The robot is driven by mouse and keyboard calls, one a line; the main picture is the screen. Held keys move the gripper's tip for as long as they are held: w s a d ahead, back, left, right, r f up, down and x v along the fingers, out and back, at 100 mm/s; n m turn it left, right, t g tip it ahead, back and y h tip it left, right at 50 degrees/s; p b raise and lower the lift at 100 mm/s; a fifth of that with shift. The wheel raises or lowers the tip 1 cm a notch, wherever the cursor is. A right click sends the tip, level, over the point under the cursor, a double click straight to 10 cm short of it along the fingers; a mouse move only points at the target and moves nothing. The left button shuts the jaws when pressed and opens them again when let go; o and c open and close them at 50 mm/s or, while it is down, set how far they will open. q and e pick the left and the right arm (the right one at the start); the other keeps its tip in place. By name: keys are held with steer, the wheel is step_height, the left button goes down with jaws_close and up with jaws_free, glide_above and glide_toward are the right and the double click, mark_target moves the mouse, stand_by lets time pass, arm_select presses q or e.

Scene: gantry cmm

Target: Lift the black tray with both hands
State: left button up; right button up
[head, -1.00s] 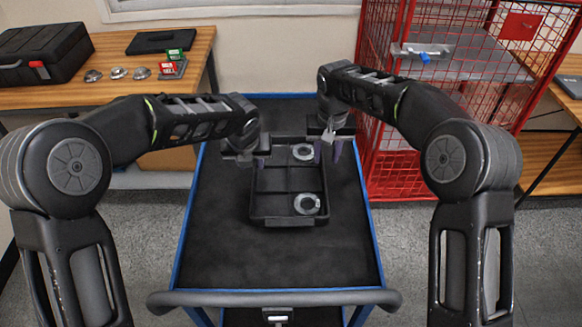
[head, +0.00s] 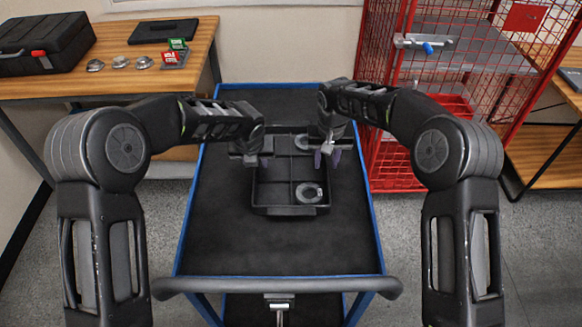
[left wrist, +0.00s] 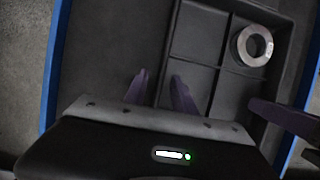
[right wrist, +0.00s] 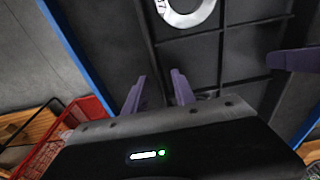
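The black tray (head: 291,211) lies flat on the cart's dark top, divided into compartments. A metal ring (head: 309,192) sits in its near right compartment, and another ring (head: 303,143) at the far right is partly hidden by my right gripper. My left gripper (head: 265,161) is at the tray's left wall; in the left wrist view its open fingers (left wrist: 160,92) stand either side of that wall. My right gripper (head: 328,158) is at the right wall; in the right wrist view its open fingers (right wrist: 158,92) straddle that wall. Contact with the walls cannot be told.
The blue-edged cart (head: 225,240) has free room around the tray, with a handle bar (head: 275,288) at the front. A red wire cage (head: 400,150) stands close on the right. A wooden bench (head: 190,75) with a black case (head: 45,45) is at the back left.

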arm_select(q)
steer(key=shift+w+f, duration=0.1)
steer(key=shift+f, duration=0.15)
arm_select(e)
steer(key=shift+f, duration=0.3)
arm_select(q)
steer(key=shift+c, duration=0.5)
arm_select(e)
steer(key=shift+c, duration=0.5)
arm_select(q)
jaws_close()
arm_select(e)
jaws_close()
arm_select(q)
steer(key=shift+r, duration=0.15)
arm_select(e)
steer(key=shift+w+r, duration=0.1)
steer(key=shift+r, duration=0.05)
